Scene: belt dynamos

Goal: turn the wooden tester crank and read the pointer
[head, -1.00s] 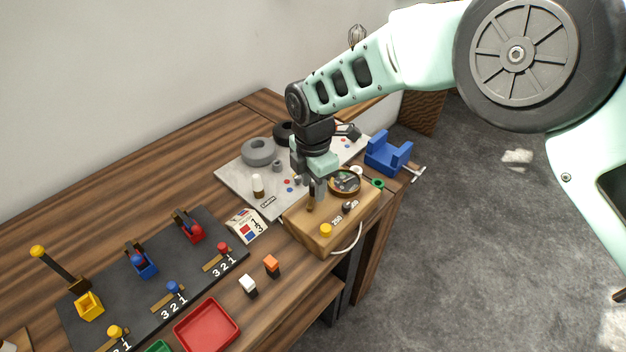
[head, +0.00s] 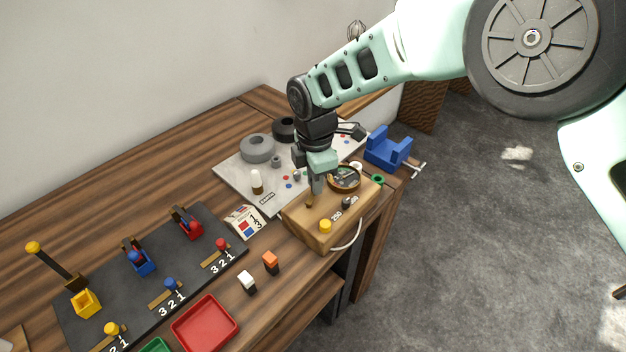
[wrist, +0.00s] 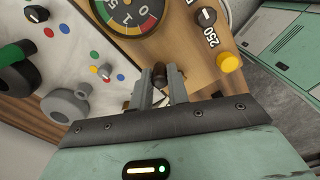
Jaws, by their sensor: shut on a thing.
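The wooden tester (head: 345,228) stands at the right front of the table. Its round dial (head: 344,178) sits at the far end of its top; in the wrist view the dial (wrist: 128,12) shows colored bands and numbers, cut by the top edge. The pointer's reading is not clear. My gripper (head: 314,194) points down over the tester's left part. In the wrist view my gripper (wrist: 160,82) is shut with its fingers on either side of the dark brown crank knob (wrist: 159,74). The rest of the crank is hidden.
A yellow button (head: 325,227) and dark knobs marked 250 are on the tester. A grey board (head: 232,178) with rings lies behind. A blue cradle (head: 388,150) stands right, a black lever board (head: 150,270) left, a red tray (head: 205,325) in front.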

